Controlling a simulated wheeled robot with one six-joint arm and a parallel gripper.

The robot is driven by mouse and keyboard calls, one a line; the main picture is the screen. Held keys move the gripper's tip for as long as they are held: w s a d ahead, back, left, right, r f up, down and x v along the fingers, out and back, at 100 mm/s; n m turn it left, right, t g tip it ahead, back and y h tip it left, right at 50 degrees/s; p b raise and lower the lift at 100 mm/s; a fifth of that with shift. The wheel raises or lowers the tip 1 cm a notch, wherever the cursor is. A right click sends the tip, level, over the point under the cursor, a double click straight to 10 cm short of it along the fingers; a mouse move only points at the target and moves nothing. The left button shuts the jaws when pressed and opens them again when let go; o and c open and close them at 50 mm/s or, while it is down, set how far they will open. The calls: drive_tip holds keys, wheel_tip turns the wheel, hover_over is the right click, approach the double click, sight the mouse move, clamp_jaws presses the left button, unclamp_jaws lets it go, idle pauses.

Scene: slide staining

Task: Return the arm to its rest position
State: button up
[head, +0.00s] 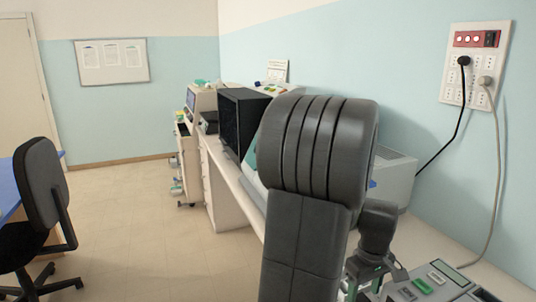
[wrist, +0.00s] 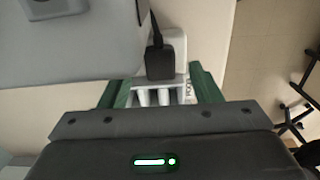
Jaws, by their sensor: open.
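My arm rises large and dark through the middle of the head view and hides part of the bench. My gripper (head: 365,284) is low at the right of that view, partly hidden by the arm. In the wrist view my gripper (wrist: 160,88) has its two green fingers spread apart. A black plug-like block with a cable (wrist: 159,62) and a white piece with rounded prongs show between and beyond the fingers. I see nothing held, and I cannot tell how far those things are from the fingertips.
A grey panel with green buttons (head: 424,286) lies at the lower right. A pale box-shaped device (head: 396,178) stands behind my arm, and a black box (head: 240,122) is farther along the bench (head: 228,163). A wall socket panel (head: 480,62) has hanging cables. Open floor (head: 150,230) separates bench and office chair (head: 42,180).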

wheel_tip(320, 180, down, 2)
drive_tip(key=shift+f, duration=0.1)
drive_tip(key=shift+r+p, duration=0.6)
wheel_tip(320, 180, up, 6)
drive_tip(key=p, duration=0.4)
drive_tip(key=shift+f, duration=0.25)
drive_tip(key=shift+r, duration=0.1)
